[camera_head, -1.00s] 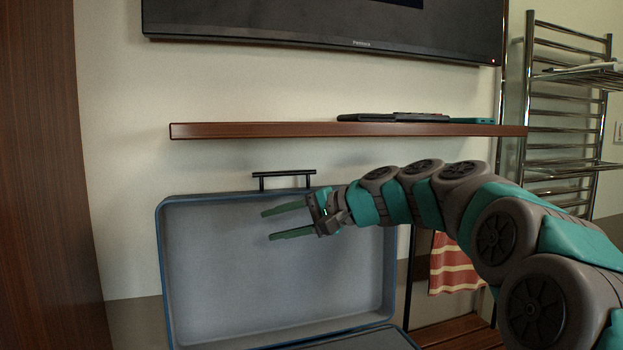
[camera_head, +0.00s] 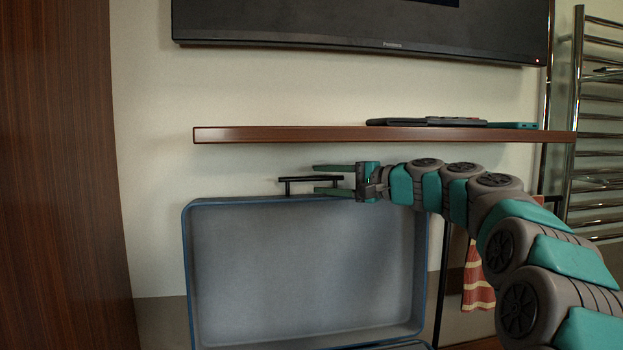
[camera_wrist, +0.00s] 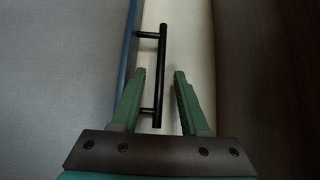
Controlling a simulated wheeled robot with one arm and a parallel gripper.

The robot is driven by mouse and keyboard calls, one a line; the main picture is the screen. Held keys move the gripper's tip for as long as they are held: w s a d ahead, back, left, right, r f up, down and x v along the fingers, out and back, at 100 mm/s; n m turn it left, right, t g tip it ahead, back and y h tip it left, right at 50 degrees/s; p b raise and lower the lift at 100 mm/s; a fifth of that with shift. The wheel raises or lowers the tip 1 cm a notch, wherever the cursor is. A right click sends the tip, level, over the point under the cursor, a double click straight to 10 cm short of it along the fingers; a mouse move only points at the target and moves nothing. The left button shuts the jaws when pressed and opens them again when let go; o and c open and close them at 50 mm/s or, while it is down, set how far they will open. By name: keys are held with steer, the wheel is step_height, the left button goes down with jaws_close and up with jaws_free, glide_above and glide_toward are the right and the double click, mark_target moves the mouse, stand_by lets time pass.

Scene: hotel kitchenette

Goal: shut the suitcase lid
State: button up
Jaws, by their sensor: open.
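The suitcase lid (camera_head: 305,265) stands open and upright, grey inside with a blue rim. A black bar handle (camera_head: 300,179) is on its top edge. My gripper (camera_head: 316,179) is open at the handle's right part, with green fingers pointing left, one above the bar and one lower. In the wrist view the handle (camera_wrist: 161,75) runs between the two open fingers (camera_wrist: 159,80); I cannot tell whether either finger touches it. The lid's blue edge (camera_wrist: 130,45) is left of the handle there. The suitcase base is mostly below the head view.
A wooden shelf (camera_head: 290,134) with dark flat items (camera_head: 425,122) runs just above my gripper. A television (camera_head: 350,25) hangs higher. A dark wood panel (camera_head: 55,180) is at left, a metal towel rack (camera_head: 595,130) at right.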

mark_target(314, 180)
steer(key=shift+x, duration=1.9)
steer(key=shift+c, duration=0.3)
jaws_close()
